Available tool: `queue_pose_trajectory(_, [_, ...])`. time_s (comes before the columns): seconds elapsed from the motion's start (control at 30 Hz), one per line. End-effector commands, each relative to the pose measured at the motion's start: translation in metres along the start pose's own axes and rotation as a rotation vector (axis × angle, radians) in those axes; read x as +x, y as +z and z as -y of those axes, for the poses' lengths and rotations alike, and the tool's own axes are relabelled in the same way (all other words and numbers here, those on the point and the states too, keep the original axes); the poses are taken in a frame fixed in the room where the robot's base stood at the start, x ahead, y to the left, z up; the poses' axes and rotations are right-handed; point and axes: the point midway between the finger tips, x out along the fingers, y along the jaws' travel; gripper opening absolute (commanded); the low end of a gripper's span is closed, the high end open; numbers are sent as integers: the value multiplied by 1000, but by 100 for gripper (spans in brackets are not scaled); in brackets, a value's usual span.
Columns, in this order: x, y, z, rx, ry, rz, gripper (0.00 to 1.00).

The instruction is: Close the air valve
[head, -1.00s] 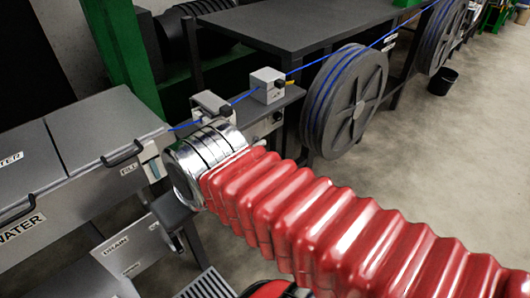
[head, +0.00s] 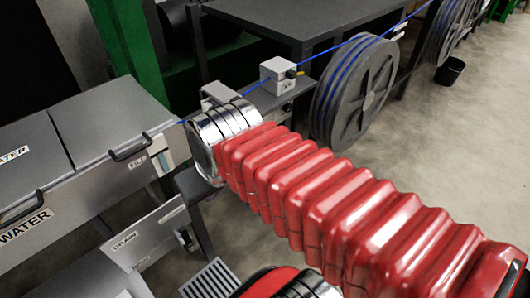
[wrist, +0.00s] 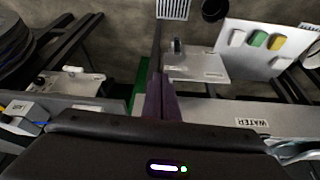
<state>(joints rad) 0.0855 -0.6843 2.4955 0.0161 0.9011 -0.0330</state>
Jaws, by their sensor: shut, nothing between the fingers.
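I cannot tell for sure which part is the air valve. A grey box (head: 276,80) on the blue cable line, with a dark knob and a yellow tip on its right side, stands on the shelf in the head view. A second grey housing (head: 218,90) is partly hidden behind my arm's silver end. In the wrist view, a grey box with a yellow part (wrist: 22,108) is at the lower left, and a pale unit with a dark knob (wrist: 72,82) is above it. My gripper (wrist: 160,82) is shut and empty, apart from these; the head view hides its fingers.
The trough with WATER labels (head: 60,190) is at the left. A DRAIN panel (head: 145,237) with a dark valve hangs below it. A cable reel (head: 350,98) stands right of the box. A black bucket (head: 449,71) and open floor lie at the right.

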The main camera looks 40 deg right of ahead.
Motion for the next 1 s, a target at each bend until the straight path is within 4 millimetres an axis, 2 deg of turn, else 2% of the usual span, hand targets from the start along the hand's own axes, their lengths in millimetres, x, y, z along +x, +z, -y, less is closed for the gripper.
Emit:
queue_pose_trajectory(0.03, [8,1,-10,33,11,30,0])
queue_pose_trajectory(0.1, [19,4,-20,68,19,71,0])
queue_pose_trajectory(0.4, [64,17,-50,241,17,252,0])
queue_pose_trajectory(0.7, [106,33,-70,441,-33,422,0])
queue_pose_trajectory(1.0, [144,50,-82,671,-121,581,0])
